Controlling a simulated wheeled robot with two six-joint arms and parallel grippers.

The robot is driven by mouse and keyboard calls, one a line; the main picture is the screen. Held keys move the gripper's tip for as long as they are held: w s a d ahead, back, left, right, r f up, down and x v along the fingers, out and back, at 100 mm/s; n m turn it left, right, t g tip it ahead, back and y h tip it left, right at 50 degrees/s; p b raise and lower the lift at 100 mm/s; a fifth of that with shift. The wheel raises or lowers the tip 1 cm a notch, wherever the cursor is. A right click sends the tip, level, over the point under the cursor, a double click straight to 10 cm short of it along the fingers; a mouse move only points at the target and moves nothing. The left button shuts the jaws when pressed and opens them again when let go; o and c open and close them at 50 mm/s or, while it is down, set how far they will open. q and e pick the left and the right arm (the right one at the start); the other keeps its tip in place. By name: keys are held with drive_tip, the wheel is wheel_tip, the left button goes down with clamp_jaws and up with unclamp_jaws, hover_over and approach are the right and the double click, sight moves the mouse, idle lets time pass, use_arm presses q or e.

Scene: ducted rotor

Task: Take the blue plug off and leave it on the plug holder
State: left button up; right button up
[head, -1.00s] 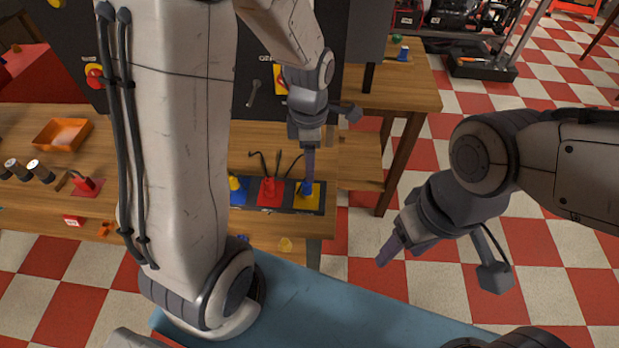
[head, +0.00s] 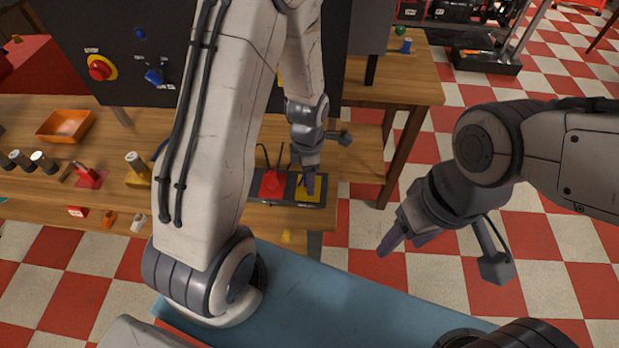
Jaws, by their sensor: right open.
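My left gripper (head: 309,185) is low over the yellow plate (head: 315,196) of a dark holder strip on the wooden bench. I cannot tell whether its fingers are apart or whether anything is between them. A red piece (head: 272,184) stands in the strip just left of it. My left arm hides the strip's left end. I cannot make out a blue plug for certain; a blue lever-like fitting (head: 154,76) shows on the dark panel. My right gripper (head: 391,240) is open and empty, over the floor on the right, apart from the bench.
An orange tray (head: 65,124) and several small parts lie on the bench at left. The dark panel (head: 80,40) stands behind them, with a red knob (head: 101,67). A small blue piece (head: 405,46) stands on the far table. Checkered floor lies open at right.

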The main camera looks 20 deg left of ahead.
use_arm(q)
clamp_jaws()
idle(0.3)
drive_tip(key=shift+w+r, duration=0.1)
drive_tip(key=shift+r, duration=0.4)
drive_tip(key=r, duration=0.2)
drive_tip(key=d+r, duration=0.1)
drive_tip(key=shift+s+r+b, duration=0.25)
drive_tip(key=shift+r+b, duration=0.05)
drive_tip(key=s+d+r, duration=0.6)
drive_tip(key=d, duration=0.2)
drive_tip(key=shift+s+d+r+b, duration=0.15)
drive_tip(key=shift+s+d+b, duration=0.1)
drive_tip(key=shift+b, duration=0.1)
